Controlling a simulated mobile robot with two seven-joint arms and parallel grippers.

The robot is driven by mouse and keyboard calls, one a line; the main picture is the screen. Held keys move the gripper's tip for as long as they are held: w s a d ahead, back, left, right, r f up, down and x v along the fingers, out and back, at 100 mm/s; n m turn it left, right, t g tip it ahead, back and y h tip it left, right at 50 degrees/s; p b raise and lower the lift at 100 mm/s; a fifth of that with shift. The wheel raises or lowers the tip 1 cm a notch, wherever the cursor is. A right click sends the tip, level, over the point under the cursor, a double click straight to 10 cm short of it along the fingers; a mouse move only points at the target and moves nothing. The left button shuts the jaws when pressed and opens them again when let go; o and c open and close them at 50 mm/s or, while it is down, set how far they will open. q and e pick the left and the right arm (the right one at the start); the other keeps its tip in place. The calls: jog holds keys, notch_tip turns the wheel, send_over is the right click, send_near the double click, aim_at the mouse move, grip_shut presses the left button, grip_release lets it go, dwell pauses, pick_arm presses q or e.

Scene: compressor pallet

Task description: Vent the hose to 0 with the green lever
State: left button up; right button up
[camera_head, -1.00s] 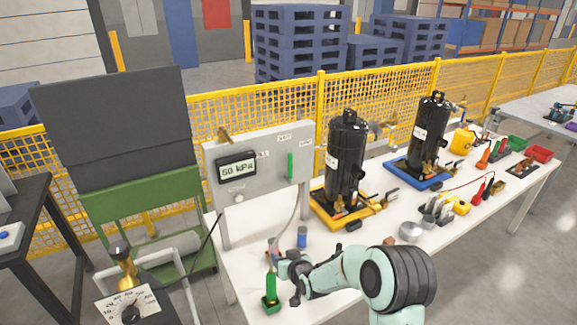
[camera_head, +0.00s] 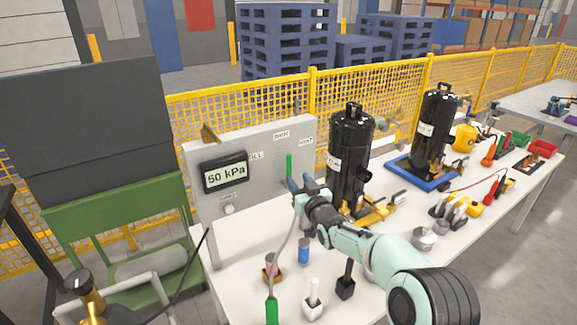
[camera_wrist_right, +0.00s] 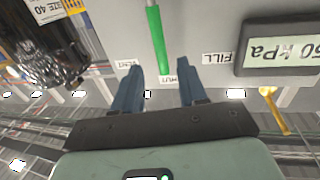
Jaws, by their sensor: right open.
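The green lever (camera_head: 289,166) stands upright on the grey panel (camera_head: 250,165), its tip toward the SHUT label between FILL and VENT. A grey hose (camera_head: 283,250) runs down to a green handle (camera_head: 272,311) on the table. My right gripper (camera_head: 303,186) is open and empty in front of the panel by the lever. In the right wrist view, upside down, the lever (camera_wrist_right: 157,35) points in between the two blue fingers (camera_wrist_right: 160,82), with no clear contact. My left gripper is out of view.
Another compressor (camera_head: 435,130) stands on a blue tray farther right. A blue can (camera_head: 304,251) and small holders are on the white table (camera_head: 235,285) below my arm.

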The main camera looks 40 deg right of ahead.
aim_at(290, 169)
jog(key=p+x, duration=0.2)
jog(key=x, duration=0.6)
jog(key=shift+p, duration=0.3)
jog(key=shift+w+d+f, duration=0.1)
jog(key=shift+w+f, duration=0.05)
jog(key=shift+w, duration=0.3)
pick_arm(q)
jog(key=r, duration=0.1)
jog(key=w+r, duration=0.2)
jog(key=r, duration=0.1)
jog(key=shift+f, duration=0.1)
pick_arm(e)
jog(key=shift+s, duration=0.1)
grip_shut()
